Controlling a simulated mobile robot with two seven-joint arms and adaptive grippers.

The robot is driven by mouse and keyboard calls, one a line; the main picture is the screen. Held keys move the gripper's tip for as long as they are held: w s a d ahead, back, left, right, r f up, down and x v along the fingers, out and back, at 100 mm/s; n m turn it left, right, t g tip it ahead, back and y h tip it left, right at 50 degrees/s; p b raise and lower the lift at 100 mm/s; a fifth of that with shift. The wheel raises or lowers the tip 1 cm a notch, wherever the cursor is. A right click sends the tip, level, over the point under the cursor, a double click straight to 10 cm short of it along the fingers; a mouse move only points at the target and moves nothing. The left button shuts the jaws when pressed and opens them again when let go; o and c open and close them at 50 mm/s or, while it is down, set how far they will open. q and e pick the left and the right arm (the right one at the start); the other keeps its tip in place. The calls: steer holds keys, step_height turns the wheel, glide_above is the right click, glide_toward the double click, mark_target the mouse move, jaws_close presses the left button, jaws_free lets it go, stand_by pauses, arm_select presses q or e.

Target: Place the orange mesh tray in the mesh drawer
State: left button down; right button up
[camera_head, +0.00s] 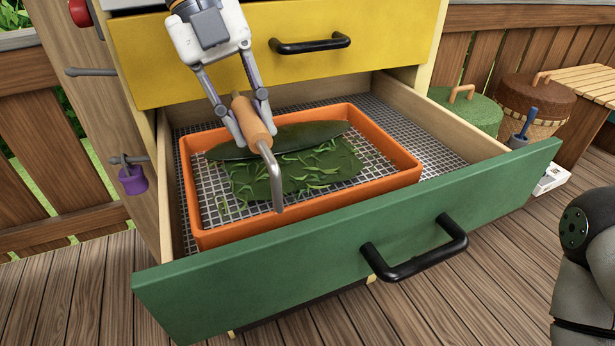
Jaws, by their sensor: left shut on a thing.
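The orange mesh tray (300,216) is inside the open mesh drawer (433,150), towards its left side and close behind the green front. Whether its underside rests fully on the drawer mesh is hidden. A large dark green leaf and a dark green sheet with thin green shreds lie in the tray. My left gripper (252,127) is shut on the wooden handle of a bent metal rod tool (273,180). The rod hangs down over the tray, its end near the front rim; I cannot tell whether it touches. My right gripper is not in view.
The green drawer front (345,245) with a black handle (415,262) sticks out over the wooden deck. A closed yellow drawer (375,35) is above. A purple padlock-like object (133,180) hangs at left. Lidded baskets (537,98) stand at right. Drawer mesh right of the tray is clear.

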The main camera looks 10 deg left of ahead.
mark_target(261, 172)
arm_select(q)
steer(key=f, duration=0.2)
steer(key=w+f, duration=0.1)
steer(key=shift+w+a+f, duration=0.1)
steer(key=shift+w+f, duration=0.1)
steer(key=shift+f, duration=0.15)
steer(key=f, duration=0.3)
steer(key=shift+s+f, duration=0.2)
steer(key=shift+f, duration=0.1)
steer(key=shift+w+f, duration=0.1)
steer(key=shift+w, duration=0.05)
steer(key=shift+f, duration=0.15)
steer(key=c, duration=1.4)
jaws_free()
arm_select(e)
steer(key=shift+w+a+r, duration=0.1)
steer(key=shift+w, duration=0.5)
arm_select(q)
steer(key=v, duration=0.7)
steer(key=shift+a+r+b, duration=0.1)
steer(key=shift+r+b, duration=0.2)
steer(key=shift+r, duration=0.1)
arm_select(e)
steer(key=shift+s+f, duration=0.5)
